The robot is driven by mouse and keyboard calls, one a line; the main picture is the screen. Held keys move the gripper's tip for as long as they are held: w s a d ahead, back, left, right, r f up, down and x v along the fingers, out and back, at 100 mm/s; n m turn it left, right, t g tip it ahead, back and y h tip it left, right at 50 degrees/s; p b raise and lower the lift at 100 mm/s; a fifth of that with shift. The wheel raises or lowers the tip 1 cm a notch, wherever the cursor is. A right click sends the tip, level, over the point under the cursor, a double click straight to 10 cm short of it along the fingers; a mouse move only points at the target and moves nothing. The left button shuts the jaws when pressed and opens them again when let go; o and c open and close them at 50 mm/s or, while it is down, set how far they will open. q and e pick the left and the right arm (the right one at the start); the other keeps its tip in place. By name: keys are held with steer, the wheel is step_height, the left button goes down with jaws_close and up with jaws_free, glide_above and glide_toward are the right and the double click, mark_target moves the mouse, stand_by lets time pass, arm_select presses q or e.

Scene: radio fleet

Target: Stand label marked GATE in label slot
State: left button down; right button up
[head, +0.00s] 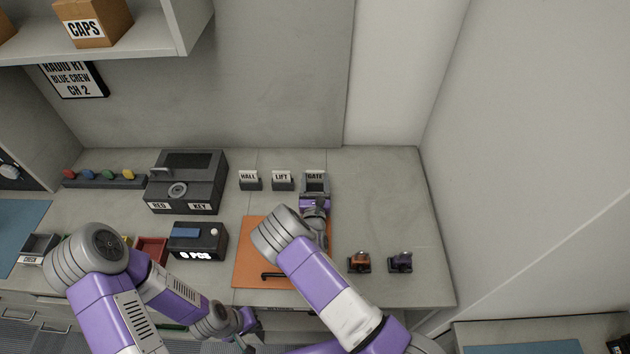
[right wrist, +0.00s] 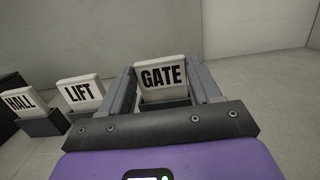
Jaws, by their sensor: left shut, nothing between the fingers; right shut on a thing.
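The white label marked GATE (right wrist: 162,76) stands upright in the right wrist view, with its lower edge at a dark slot block (right wrist: 165,103). Whether it is fully seated I cannot tell. My right gripper (right wrist: 163,85) is shut on this label, one finger on each side. In the head view the GATE label (head: 315,174) shows just beyond my right gripper (head: 315,188), at the right end of the row of labels. My left gripper (head: 245,322) is shut and empty, low in front of the counter edge, partly hidden by its arm.
Labels HALL (head: 249,176) and LIFT (head: 281,176) stand in their dark blocks to the left. A dark RED KEY box (head: 187,182), an orange mat (head: 252,240) and two small devices (head: 359,262) (head: 400,262) are on the counter (head: 390,205). The counter's right end is clear.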

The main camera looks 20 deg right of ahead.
steer(key=shift+f, duration=0.2)
steer(key=o, duration=1.2)
step_height(320, 180, up, 10)
steer(key=shift+r, duration=0.1)
